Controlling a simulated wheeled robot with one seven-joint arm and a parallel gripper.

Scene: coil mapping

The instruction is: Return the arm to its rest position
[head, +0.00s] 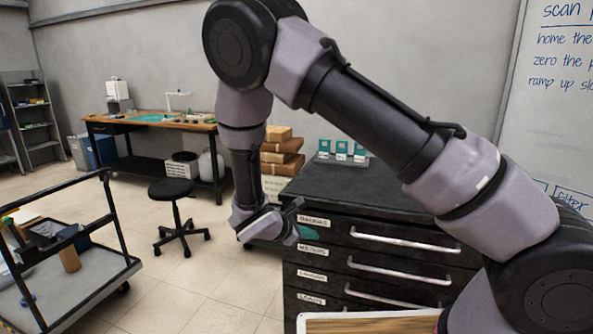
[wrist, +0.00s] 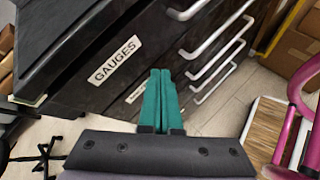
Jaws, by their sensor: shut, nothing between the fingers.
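My gripper (head: 310,234) hangs low in front of the left end of the dark drawer cabinet (head: 375,190), with my arm bent up and over from the right. In the wrist view, the two teal fingers of my gripper (wrist: 161,74) lie side by side, shut and empty. They point toward the cabinet's drawer front, just below the GAUGES label (wrist: 115,59). I cannot tell whether the fingertips touch the front. The drawers look closed.
Small teal-and-white boxes (head: 341,150) stand on the cabinet. Stacked brown boxes (head: 281,152) are behind it. A black stool (head: 175,215), a workbench (head: 150,122) and a cart (head: 85,287) are at left. A wood-topped piece (head: 370,324) is low in front.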

